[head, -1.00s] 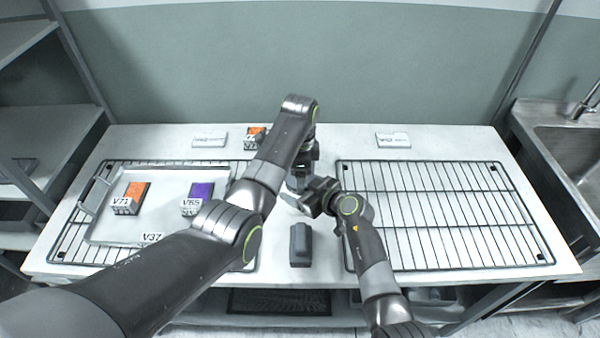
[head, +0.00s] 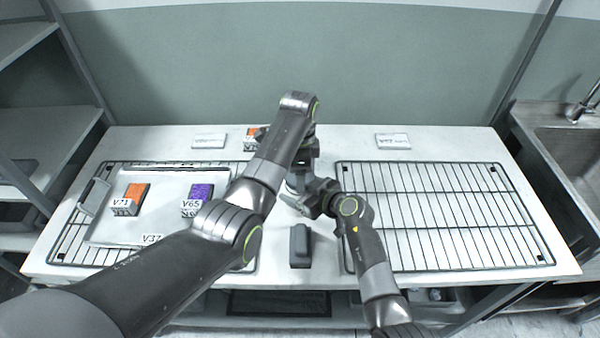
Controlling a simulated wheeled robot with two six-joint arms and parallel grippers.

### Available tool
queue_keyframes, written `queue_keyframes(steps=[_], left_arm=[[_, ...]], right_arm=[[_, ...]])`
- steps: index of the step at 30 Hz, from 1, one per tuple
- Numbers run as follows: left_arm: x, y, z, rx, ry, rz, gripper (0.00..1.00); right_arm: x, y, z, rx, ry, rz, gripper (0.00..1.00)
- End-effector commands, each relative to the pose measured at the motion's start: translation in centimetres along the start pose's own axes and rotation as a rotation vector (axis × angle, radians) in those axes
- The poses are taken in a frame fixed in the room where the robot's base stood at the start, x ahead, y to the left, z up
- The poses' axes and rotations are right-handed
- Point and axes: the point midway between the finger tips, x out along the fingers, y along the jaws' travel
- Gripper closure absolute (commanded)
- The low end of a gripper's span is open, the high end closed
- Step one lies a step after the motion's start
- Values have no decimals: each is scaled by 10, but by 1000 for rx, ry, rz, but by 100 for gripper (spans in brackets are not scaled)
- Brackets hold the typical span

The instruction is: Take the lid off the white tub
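The white tub and its lid cannot be made out clearly; my arms and grippers cover the middle of the table where both reach. My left gripper (head: 303,172) points down at the table's centre, mostly hidden behind my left arm. My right gripper (head: 302,203) is just in front of it, low over the table and pointing left. The two grippers are close together. Their fingers are too small and covered to show whether they are open, shut or holding anything.
A tray (head: 112,232) with an orange block (head: 135,192) and a purple block (head: 201,192) sits on the left wire rack (head: 68,240). The right rack (head: 440,215) is empty. A dark grey object (head: 300,246) stands near the front centre. Another orange block (head: 252,132) and labels are at the back.

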Motion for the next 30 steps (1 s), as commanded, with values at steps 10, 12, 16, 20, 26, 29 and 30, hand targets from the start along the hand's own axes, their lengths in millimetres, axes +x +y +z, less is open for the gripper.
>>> queue_keyframes(steps=[10,12,16,20,26,29,30], left_arm=[[-10,0,0,0,0,-1,59],[-10,0,0,0,0,-1,59],[-10,0,0,0,0,-1,59],[-16,0,0,0,0,-2,59],[-41,-1,0,0,0,-3,59],[-48,0,0,0,0,-2,59],[-50,0,0,0,0,-1,59]], right_arm=[[0,0,0,0,0,0,88],[0,0,0,0,0,0,88],[0,0,0,0,0,0,88],[0,0,0,0,0,0,88],[0,0,0,0,0,0,88],[0,0,0,0,0,0,88],[0,0,0,0,0,0,88]])
